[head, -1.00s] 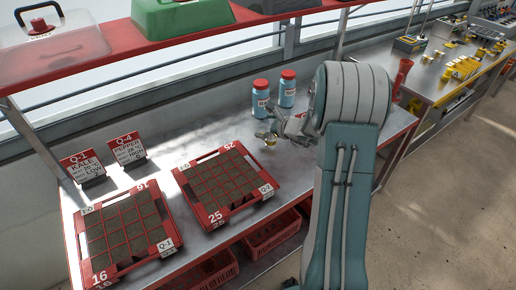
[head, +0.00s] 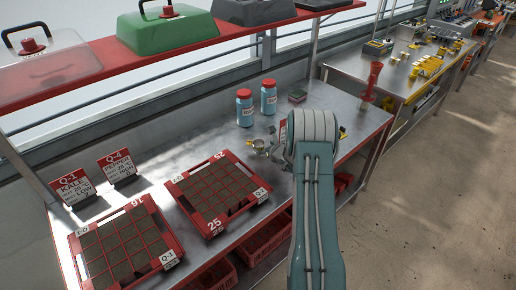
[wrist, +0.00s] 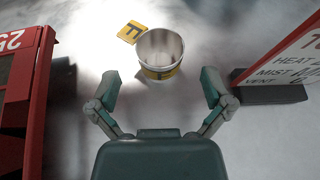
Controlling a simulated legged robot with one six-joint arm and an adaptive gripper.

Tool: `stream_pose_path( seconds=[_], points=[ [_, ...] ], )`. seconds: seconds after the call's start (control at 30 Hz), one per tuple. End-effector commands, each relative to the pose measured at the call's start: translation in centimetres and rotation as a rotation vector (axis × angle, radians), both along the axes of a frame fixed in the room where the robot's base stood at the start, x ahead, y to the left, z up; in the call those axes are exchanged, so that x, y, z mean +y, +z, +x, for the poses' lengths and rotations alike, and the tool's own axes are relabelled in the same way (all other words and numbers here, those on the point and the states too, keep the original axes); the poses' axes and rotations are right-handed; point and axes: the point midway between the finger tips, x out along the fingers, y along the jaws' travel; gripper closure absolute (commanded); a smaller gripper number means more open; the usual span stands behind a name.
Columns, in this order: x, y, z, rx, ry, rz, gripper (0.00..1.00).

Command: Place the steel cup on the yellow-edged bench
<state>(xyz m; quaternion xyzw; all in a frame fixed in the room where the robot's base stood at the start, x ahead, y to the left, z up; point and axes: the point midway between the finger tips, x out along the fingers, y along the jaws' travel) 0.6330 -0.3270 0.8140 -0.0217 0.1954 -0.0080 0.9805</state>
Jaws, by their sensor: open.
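The steel cup (wrist: 160,52) stands upright and open-topped on the steel table in the wrist view, with a yellow label band on its side. It is small in the head view (head: 259,144), right of the tray marked 25. My gripper (wrist: 160,98) is open and empty, its fingers spread on the near side of the cup, which lies beyond the tips. In the head view my gripper (head: 272,152) is beside the cup, partly hidden by my arm. The yellow-edged bench (head: 385,75) stands at the upper right, beyond the red-edged table.
The red tray marked 25 (wrist: 42,95) is close on the left, and a red sign (wrist: 285,60) on the right. A yellow tag (wrist: 131,32) lies by the cup.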

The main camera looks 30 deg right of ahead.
Motion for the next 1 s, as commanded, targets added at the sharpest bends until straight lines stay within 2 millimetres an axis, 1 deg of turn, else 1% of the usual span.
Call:
stream_pose_path(
  seconds=[0.1, 0.23, 0.33, 0.57, 0.6, 0.67, 0.7, 0.73, 0.77, 0.87, 0.9, 1.0],
  points=[
    [-0.1, -0.8, 1.9, 0.0, 0.003, 0.001, 0.0],
    [-0.4, -1.5, 3.3, 0.0, 0.002, 0.003, 0.0],
    [-0.5, -1.7, 3.8, 0.0, 0.001, 0.006, 0.0],
    [-0.3, -1.6, 3.9, 0.0, 0.001, 0.004, 0.0],
    [-0.3, -1.6, 3.9, 0.0, 0.001, 0.004, 0.18],
    [-0.2, -1.6, 3.9, -0.001, 0.001, 0.003, 0.45],
    [-0.2, -1.5, 3.9, -0.001, 0.001, 0.003, 0.62],
    [-0.2, -1.5, 3.9, -0.001, 0.001, 0.003, 0.76],
    [-0.2, -1.6, 3.9, 0.0, 0.001, 0.003, 0.81],
    [-0.3, -1.6, 3.9, 0.0, 0.001, 0.004, 0.82],
    [-0.3, -1.6, 3.8, -0.001, 0.001, 0.004, 0.89],
    [-0.4, -1.6, 3.8, -0.001, 0.001, 0.004, 0.9]
  ],
)
